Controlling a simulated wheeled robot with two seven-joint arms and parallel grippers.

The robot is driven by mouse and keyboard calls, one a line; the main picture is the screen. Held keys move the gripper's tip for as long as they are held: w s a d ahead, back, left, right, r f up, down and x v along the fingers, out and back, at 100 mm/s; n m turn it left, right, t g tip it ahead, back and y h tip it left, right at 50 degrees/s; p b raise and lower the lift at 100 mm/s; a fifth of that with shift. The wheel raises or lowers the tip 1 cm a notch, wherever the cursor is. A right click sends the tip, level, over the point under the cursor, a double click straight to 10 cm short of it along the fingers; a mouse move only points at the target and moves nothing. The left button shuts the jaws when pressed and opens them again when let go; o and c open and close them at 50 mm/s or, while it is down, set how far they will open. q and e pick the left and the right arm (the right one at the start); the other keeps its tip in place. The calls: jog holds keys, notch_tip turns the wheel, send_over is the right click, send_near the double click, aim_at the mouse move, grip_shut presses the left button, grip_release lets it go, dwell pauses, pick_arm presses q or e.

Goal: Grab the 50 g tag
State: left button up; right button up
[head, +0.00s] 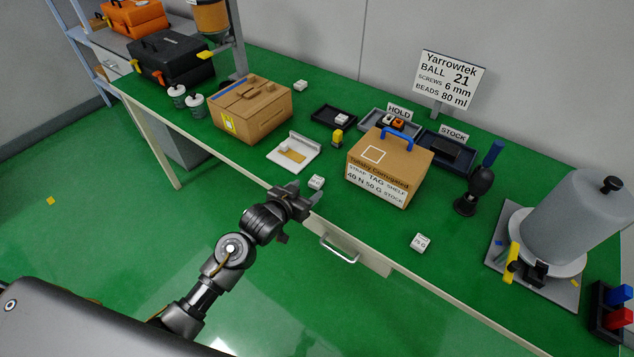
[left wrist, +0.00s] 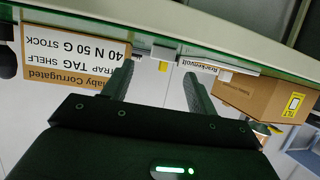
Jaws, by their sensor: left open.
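Several small white tags lie on the green bench. One white tag (head: 316,182) is near the front edge, just beyond my left gripper (head: 297,198); its print is too small to read surely. Another printed tag (head: 420,242) lies farther right near the front edge, and a third (head: 300,85) lies at the back. I cannot tell which is 50 g. My left gripper is open and empty at the bench edge. In the left wrist view, which is upside down, a small white block (left wrist: 163,53) shows between the open fingers (left wrist: 157,78). My right gripper is out of view.
A cardboard box (head: 389,170) with a blue handle stands right of the near tag. A white scale-like device (head: 293,152) and another carton (head: 251,109) stand to the left. A drawer handle (head: 339,249) juts below the bench edge. Dark trays (head: 333,117) stand behind.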

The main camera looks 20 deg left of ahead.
aim_at(314, 183)
pick_arm(q)
jog(key=p+x, duration=0.1)
jog(key=x, duration=0.4)
jog(key=shift+w+a, duration=0.1)
jog(key=shift+w, duration=0.05)
jog(key=c, duration=1)
jog(key=shift+c, duration=0.3)
jog(key=shift+r, duration=0.25)
notch_tip(314, 183, up, 2)
jog(key=shift+r+b, duration=0.1)
jog(key=shift+b, duration=0.35)
jog(key=s+a+r+p, duration=0.1)
jog(key=s+a+r, duration=0.6)
jog(key=s+r, duration=0.3)
jog(key=shift+s+a, duration=0.25)
jog(key=shift+s, duration=0.7)
